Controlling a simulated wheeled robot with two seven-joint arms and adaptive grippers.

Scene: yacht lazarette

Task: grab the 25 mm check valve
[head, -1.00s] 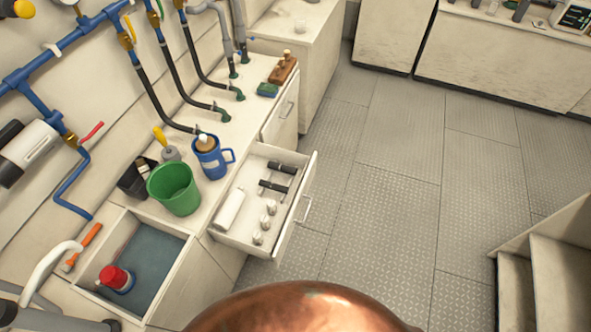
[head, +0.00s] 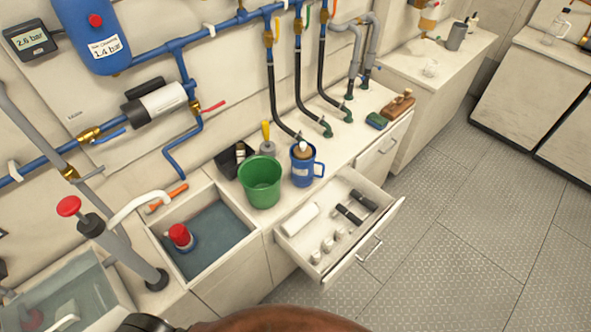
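I cannot tell for sure which thing is the 25 mm check valve. The open drawer (head: 284,228) under the counter holds two dark cylindrical pieces (head: 348,214), a white roll or cylinder (head: 300,219) and several small pale fittings (head: 327,245). The markings on these pieces are too small to read. Neither of my grippers shows in the head view.
On the counter stand a green bucket (head: 261,184), a blue mug (head: 302,170) and a wooden-looking brown piece (head: 399,105). A sink (head: 221,255) holds a red-topped bottle (head: 180,237). Blue pipes and black hoses (head: 272,90) run above. The floor (head: 450,220) at right is clear.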

